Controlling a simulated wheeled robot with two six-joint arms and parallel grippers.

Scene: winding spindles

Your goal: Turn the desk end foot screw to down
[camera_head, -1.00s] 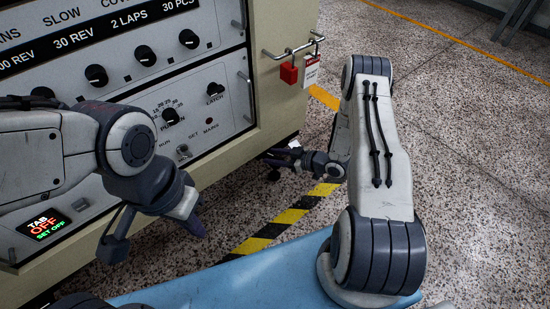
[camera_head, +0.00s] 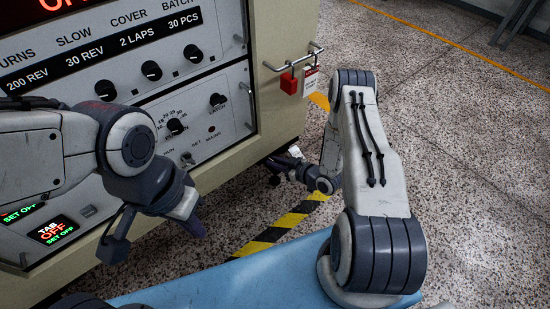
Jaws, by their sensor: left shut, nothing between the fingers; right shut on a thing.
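The desk end (camera_head: 287,110) is the cream side of the winding machine, and its lower corner is at the floor in the middle of the head view. My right gripper (camera_head: 276,166) is low at that corner, shut on a small dark thing at the foot. The foot screw is mostly hidden by the fingers and the shadow there, so its turn position cannot be read. My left gripper (camera_head: 197,228) hangs in front of the control panel, shut and empty, well away from the foot.
The control panel (camera_head: 150,100) with knobs and lit displays fills the left. A red padlock (camera_head: 289,83) and a tag hang from a rail on the desk end. Black-and-yellow floor tape (camera_head: 275,232) runs below my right gripper. Speckled floor to the right is clear.

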